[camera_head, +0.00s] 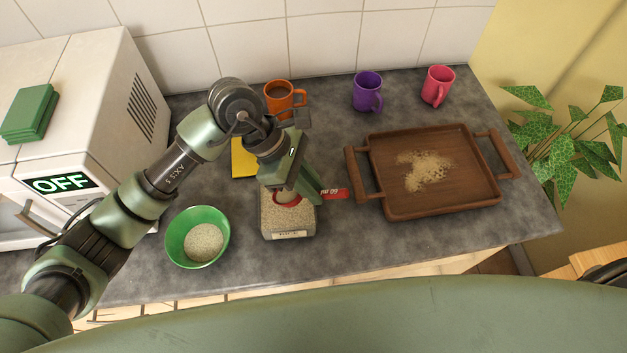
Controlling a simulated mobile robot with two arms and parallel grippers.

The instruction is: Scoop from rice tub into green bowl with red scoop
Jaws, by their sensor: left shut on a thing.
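The rice tub (289,234) is a clear box with a pale label on its front, standing on the grey counter. Pale grains fill at least its lower part. My left gripper (314,192) is over the tub, shut on the red scoop (335,193). The scoop's handle sticks out to the right of the jaws, and its red rim shows inside the tub opening; how deep it sits is partly hidden by the gripper. The green bowl (174,239) stands left of the tub, with a mound of pale grains inside. My right gripper is out of view.
A wooden tray (400,208) with spilled tan grains lies right of the tub. Orange (278,98), purple (366,90) and pink (437,84) mugs stand behind. A yellow object (242,160) is behind my gripper. A white appliance (85,75) reading OFF stands left.

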